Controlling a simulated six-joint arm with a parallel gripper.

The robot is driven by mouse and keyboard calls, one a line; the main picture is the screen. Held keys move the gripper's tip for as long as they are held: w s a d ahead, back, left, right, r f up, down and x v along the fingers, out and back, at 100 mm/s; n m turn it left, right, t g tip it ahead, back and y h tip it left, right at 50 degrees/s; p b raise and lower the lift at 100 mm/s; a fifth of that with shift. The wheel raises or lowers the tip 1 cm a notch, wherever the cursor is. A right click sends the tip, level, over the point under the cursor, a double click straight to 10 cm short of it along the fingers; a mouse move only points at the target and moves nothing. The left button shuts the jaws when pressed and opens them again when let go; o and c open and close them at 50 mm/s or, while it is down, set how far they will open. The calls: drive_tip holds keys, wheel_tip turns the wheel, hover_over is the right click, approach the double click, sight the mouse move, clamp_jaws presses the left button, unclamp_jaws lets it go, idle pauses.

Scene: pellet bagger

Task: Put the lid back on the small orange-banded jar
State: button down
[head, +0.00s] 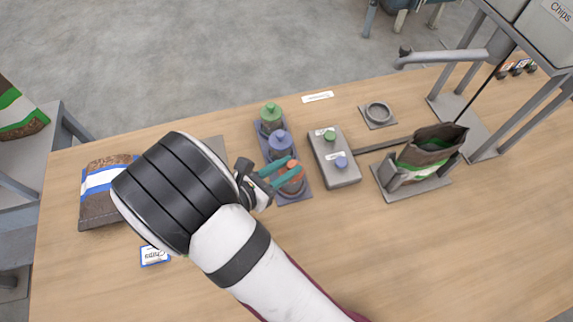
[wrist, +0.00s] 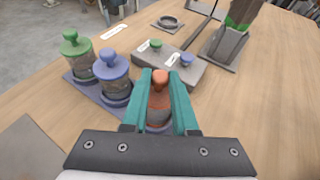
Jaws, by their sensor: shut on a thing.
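The small orange-banded jar (head: 292,188) stands at the near end of a blue-grey tray (head: 308,195), in line with two other jars. An orange lid with a knob (wrist: 160,84) is between the teal fingers of my gripper (wrist: 162,88), directly over the jar. My gripper (head: 281,175) is shut on the lid. In the wrist view the lid appears at the jar's mouth; I cannot tell whether it is fully seated. The fingers hide the jar's sides.
The blue-lidded jar (wrist: 114,80) and green-lidded jar (wrist: 78,55) stand close beside on the tray. A grey control box (head: 334,160) with green and blue knobs is to the right. A bag (head: 430,155) stands in a holder further right. The near right table is clear.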

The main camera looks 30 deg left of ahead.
drive_tip(key=c, duration=0.6)
unclamp_jaws()
drive_tip(key=o, duration=0.5)
drive_tip(key=shift+c, duration=0.2)
drive_tip(key=shift+r, duration=3.5)
drive_tip(key=shift+c, duration=0.3)
